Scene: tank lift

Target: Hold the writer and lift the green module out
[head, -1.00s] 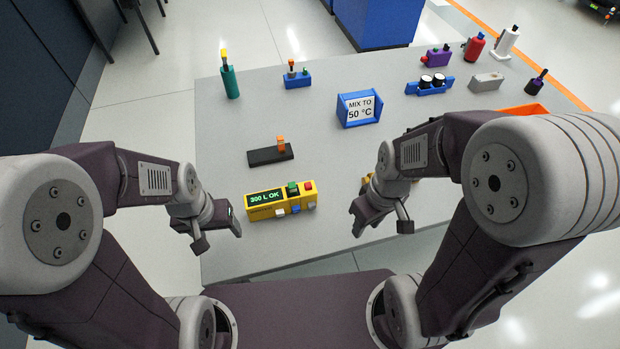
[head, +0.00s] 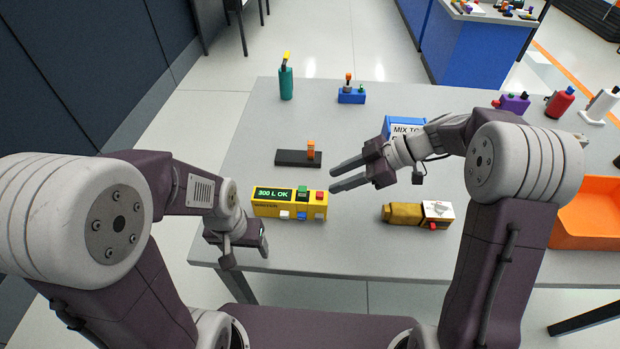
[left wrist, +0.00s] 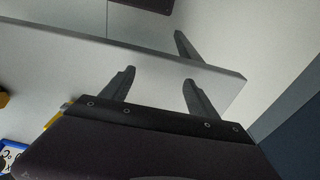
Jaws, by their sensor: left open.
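The writer (head: 272,211) is a yellow box with a lit "300 L OK" display, lying on the grey table. The green module (head: 302,194) sits in its top, beside a red one (head: 320,197). My left gripper (head: 252,243) is at the table's front edge, just in front of and left of the writer, apart from it. Its jaws are open and empty in the left wrist view (left wrist: 158,78). My right gripper (head: 332,178) is open and empty, pointing left, above and behind the writer's right end.
A black stand with an orange peg (head: 298,158) is behind the writer. A yellow-brown bottle (head: 404,214) lies to its right. An orange bin (head: 588,212) is at the right. A blue sign holder (head: 405,122), green bottle (head: 286,84) and blue block (head: 351,97) stand farther back.

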